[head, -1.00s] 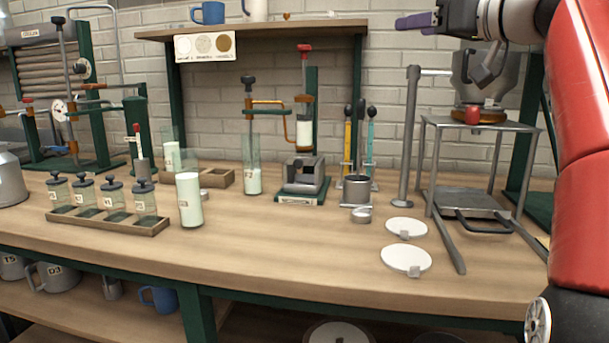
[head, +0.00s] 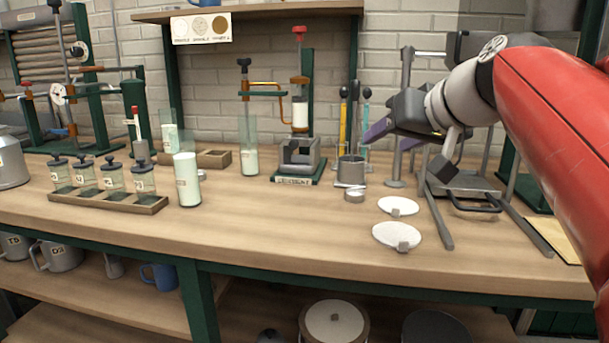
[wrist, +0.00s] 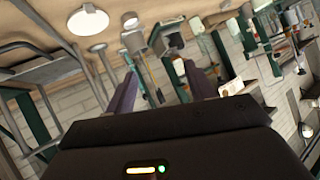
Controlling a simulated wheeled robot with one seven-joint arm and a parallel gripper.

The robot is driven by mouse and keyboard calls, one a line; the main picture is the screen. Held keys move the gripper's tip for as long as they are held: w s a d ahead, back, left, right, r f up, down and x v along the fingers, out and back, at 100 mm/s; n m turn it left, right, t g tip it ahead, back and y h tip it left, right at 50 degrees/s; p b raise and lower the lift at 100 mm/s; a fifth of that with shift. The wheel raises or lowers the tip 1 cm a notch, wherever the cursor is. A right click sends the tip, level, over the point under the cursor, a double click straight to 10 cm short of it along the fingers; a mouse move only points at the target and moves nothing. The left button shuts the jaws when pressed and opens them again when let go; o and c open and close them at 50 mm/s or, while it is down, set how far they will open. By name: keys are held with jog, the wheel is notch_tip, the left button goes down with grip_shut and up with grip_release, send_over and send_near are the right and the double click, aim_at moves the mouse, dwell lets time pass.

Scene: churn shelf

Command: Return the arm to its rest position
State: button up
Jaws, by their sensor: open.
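My gripper (head: 384,138) is at the right in the head view, above the back of the bench, in front of the metal stand. Its purple fingers point left and stand apart, with nothing seen between them. In the wrist view the two purple fingers (wrist: 165,92) are also spread, with the bench scene tilted beyond them. My red arm reaches in from the right edge and hides part of the stand.
The metal stand (head: 470,183) is close behind my gripper. White discs (head: 397,235) lie on the bench. A press (head: 300,150), a white-filled cylinder (head: 187,180) and a rack of jars (head: 110,202) stand further left. The bench front (head: 290,235) is clear.

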jog(key=s+f+g+h, duration=0.1)
jog(key=s+f, duration=0.6)
jog(key=f, duration=0.3)
jog(key=s+d+f+m+g+h, duration=0.1)
jog(key=s+f+g+h, duration=0.1)
jog(key=s+f, duration=0.5)
jog(key=s+f+g+h, duration=0.1)
jog(key=s+f, duration=0.6)
jog(key=f, duration=0.7)
jog(key=shift+d+f+g+h, duration=0.15)
jog(key=shift+g+h, duration=0.15)
jog(key=shift+g, duration=0.3)
